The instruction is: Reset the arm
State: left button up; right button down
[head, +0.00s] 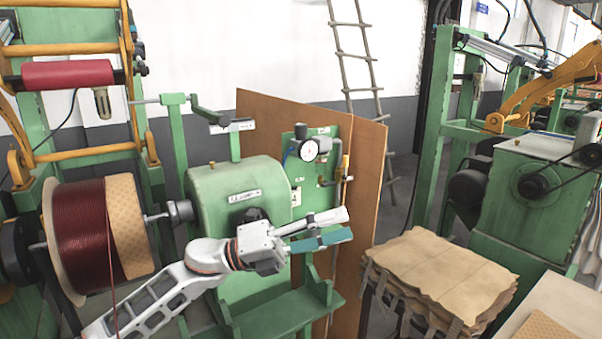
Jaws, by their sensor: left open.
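My left arm comes in from the bottom left, and my left gripper (270,257) is in front of the green winding machine housing (237,195). The gripper is open; its dark fingers are small and partly hidden against the machine. I see nothing held in it. To its right, very close in the picture, are a white cylinder (330,219) and a green bar (322,241); I cannot tell whether it touches them. A coil of dark red wire (78,232) with a tan patterned wrap sits on the spindle at the left. My right gripper is out of view.
A round gauge (309,149) stands above the machine, with a brown board (368,200) behind it. Stacked brown sheets (440,272) lie at the lower right beside another green machine (532,195). A ladder (355,55) leans on the back wall.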

pick_arm(q)
jog(key=a+f+n+t+y, duration=0.4)
jog(key=a+f+n+t, duration=0.1)
jog(key=f+n, duration=0.4)
jog(key=a+f+n+t+y, duration=0.4)
jog(key=f+n+t, duration=0.2)
jog(key=f+n, duration=0.3)
jog(key=a+f+n+t+y, duration=0.4)
jog(key=a+f+n+t, duration=0.1)
jog(key=f+n, duration=0.45)
jog(key=s+a+f+n+g+y, duration=0.3)
jog(key=s+a+f+n, duration=0.2)
jog(key=s+f, duration=0.6)
jog(key=s+a+f+n+g+y, duration=0.3)
jog(key=s+a+f, duration=0.6)
jog(key=s+f, duration=0.3)
notch_tip(320, 180, down, 3)
jog(key=shift+a+r+n+y, duration=0.2)
jog(key=shift+n+y, duration=0.5)
jog(key=shift+n, duration=0.45)
jog(key=shift+s, duration=0.1)
jog(key=shift+c, duration=0.8)
